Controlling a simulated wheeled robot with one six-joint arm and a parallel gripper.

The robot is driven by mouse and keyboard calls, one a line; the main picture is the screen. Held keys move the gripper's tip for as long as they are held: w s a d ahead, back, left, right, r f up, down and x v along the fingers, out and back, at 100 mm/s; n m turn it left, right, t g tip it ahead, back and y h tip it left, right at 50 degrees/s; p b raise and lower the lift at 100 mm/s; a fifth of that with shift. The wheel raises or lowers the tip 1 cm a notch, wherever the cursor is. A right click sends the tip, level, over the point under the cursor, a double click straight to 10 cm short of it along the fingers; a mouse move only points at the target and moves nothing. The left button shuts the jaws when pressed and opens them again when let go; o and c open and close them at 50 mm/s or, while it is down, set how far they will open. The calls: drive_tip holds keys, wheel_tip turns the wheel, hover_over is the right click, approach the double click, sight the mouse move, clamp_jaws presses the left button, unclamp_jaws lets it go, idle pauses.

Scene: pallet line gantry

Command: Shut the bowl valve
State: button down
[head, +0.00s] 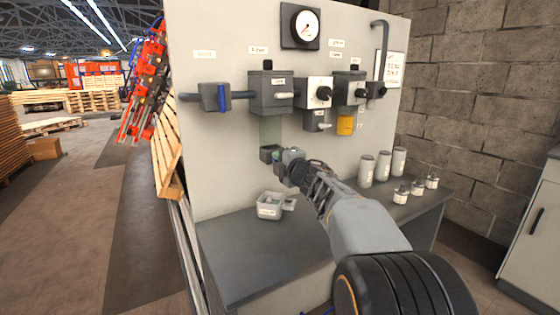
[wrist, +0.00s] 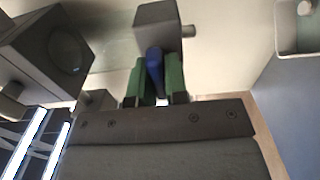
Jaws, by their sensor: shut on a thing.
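In the wrist view a blue lever (wrist: 154,68) stands out from a small grey valve block (wrist: 158,22). The green-padded fingers of my gripper (wrist: 154,80) lie on both sides of the lever and are shut on it. In the head view my gripper (head: 277,158) is at the panel, below the grey filter unit (head: 270,92) and its pale greenish bowl (head: 270,130). There my gripper hides the blue lever, so I cannot tell its angle from that side.
Another valve with a blue handle (head: 223,97) sits left on the panel. A gauge (head: 305,26) is above. A small grey bin (head: 268,207) stands on the bench (head: 250,248) below my gripper. Several canisters (head: 383,165) and small fittings (head: 401,195) stand to the right.

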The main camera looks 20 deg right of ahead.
drive_tip(key=c, duration=1.1)
unclamp_jaws()
drive_tip(key=shift+s+d+p, duration=0.25)
drive_tip(key=shift+s, duration=2.05)
drive_tip(key=shift+s+d+p, duration=0.2)
drive_tip(key=shift+s+d, duration=0.1)
drive_tip(key=shift+s, duration=2)
drive_tip(key=shift+s+d+p, duration=0.25)
drive_tip(key=shift+s, duration=2.05)
